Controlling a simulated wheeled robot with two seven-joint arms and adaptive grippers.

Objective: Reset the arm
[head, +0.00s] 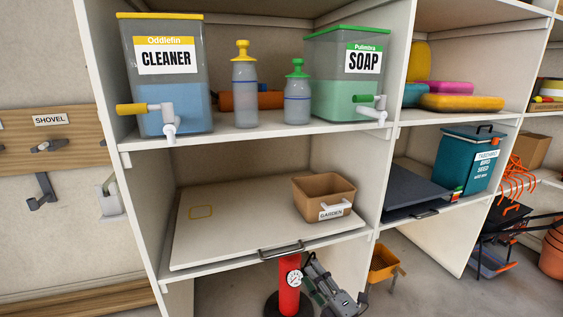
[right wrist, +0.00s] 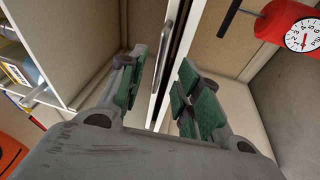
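My right gripper (head: 312,268) shows low in the head view, just under the middle shelf and to the right of a red cylinder with a gauge (head: 290,280). In the right wrist view, its two green-padded fingers (right wrist: 162,62) stand apart with nothing between the pads. A metal bar handle (right wrist: 179,38) shows beyond the fingertips; I cannot tell how far away it is. The red cylinder also shows in the right wrist view (right wrist: 285,22), at the upper right. My left gripper is not in view.
A pale sliding board (head: 245,225) with a metal front handle (head: 282,249) carries a brown GARDEN bin (head: 315,187). The CLEANER (head: 165,85) and SOAP (head: 335,85) dispensers stand above. An orange container (head: 383,262) is at the lower right.

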